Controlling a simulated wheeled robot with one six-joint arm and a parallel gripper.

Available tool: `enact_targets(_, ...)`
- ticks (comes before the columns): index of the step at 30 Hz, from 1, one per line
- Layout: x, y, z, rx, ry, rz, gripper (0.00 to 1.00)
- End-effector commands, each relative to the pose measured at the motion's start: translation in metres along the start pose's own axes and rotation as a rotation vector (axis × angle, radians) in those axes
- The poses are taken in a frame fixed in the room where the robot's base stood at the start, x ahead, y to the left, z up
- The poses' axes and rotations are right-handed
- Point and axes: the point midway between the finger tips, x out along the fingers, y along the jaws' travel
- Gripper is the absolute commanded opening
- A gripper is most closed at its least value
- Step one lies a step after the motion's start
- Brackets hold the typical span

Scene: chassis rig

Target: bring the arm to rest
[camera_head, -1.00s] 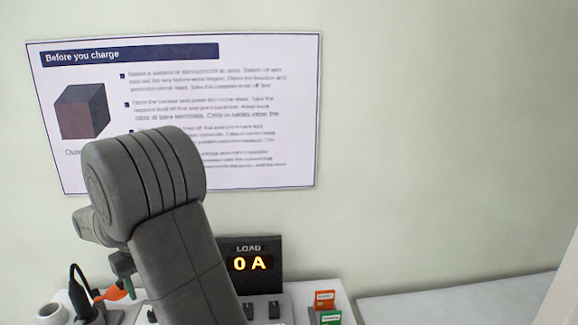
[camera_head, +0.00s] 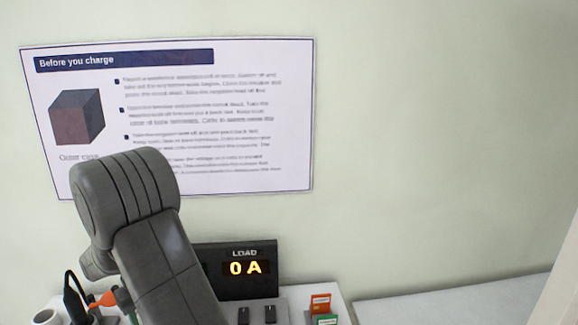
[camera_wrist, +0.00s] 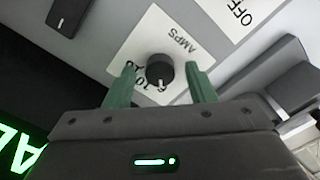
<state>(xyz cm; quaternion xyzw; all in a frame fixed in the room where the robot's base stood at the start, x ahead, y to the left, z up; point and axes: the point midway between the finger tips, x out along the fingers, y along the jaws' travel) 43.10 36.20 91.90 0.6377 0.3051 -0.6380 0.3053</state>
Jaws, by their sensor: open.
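My gripper (camera_wrist: 160,88) shows in the wrist view with its two green fingers apart and nothing between them. Beyond the fingertips is a black round knob (camera_wrist: 159,71) on a white label marked AMPS. The knob appears in the gap between the fingers; I cannot tell how far off it is. In the head view my grey arm (camera_head: 150,240) rises in front of the panel and hides part of it. The gripper itself is mostly hidden there.
A load display (camera_head: 244,268) reads 0 A. Black switches (camera_head: 270,314) stand below it. Red and green cards (camera_head: 321,303) stand to the right. A black plug with an orange part (camera_head: 103,299) is at lower left. A "Before you charge" sign (camera_head: 220,120) hangs on the wall.

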Motion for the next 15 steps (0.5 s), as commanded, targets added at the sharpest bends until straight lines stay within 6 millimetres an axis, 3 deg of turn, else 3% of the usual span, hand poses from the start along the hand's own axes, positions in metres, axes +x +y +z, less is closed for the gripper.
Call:
enact_targets(7,-0.024,0.0,-0.001,-0.004,0.004,0.0,0.5)
enact_targets(15,-0.077,0.0,-0.001,-0.004,0.006,0.0,0.5)
